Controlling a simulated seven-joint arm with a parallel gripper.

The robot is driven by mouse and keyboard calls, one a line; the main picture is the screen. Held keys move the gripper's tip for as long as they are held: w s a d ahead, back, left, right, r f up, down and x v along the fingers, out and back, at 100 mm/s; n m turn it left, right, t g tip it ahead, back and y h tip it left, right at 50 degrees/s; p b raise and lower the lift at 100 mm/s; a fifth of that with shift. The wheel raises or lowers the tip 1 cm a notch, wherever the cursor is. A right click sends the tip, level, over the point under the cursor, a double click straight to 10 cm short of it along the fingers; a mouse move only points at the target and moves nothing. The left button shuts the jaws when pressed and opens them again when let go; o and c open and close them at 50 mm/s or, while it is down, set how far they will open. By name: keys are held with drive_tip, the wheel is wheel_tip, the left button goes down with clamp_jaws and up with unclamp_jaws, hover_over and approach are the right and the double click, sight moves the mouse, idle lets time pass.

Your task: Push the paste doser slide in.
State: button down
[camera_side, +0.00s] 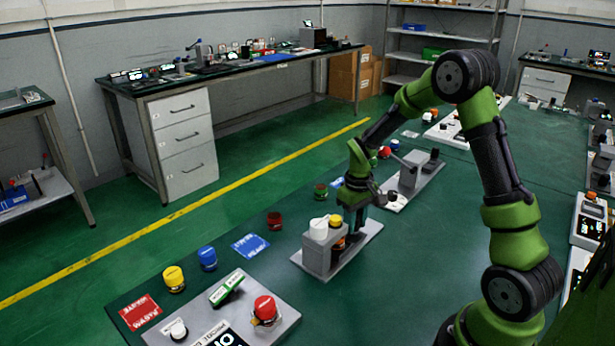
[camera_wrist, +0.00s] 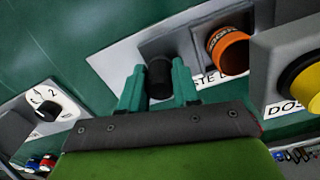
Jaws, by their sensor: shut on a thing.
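The paste doser is a grey unit on a flat plate, with a tall grey block (camera_side: 317,252), a white cylinder (camera_side: 319,228) and a yellow cap (camera_side: 335,221) on top. My gripper (camera_side: 354,222) is at its far right side. In the wrist view my teal fingers (camera_wrist: 159,88) stand on both sides of the black knob (camera_wrist: 159,76) of the slide and are shut on it. The knob projects from a grey block, with an orange cup (camera_wrist: 227,50) to its right. The slide's travel is hidden in the side view.
A dial panel (camera_wrist: 48,108) stands to the left in the wrist view. Another grey device (camera_side: 414,172) stands behind my gripper. A control panel with a red button (camera_side: 265,308) is in front. Loose coloured jars, such as a blue one (camera_side: 207,258), line the table edge.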

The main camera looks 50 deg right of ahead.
sight(347, 239)
drive_tip(key=shift+a, duration=1.5)
drive_tip(key=c, duration=0.8)
unclamp_jaws()
drive_tip(key=shift+d, duration=0.1)
drive_tip(key=shift+r, duration=0.35)
wheel_tip(347, 239, up, 16)
drive_tip(key=shift+r, duration=0.1)
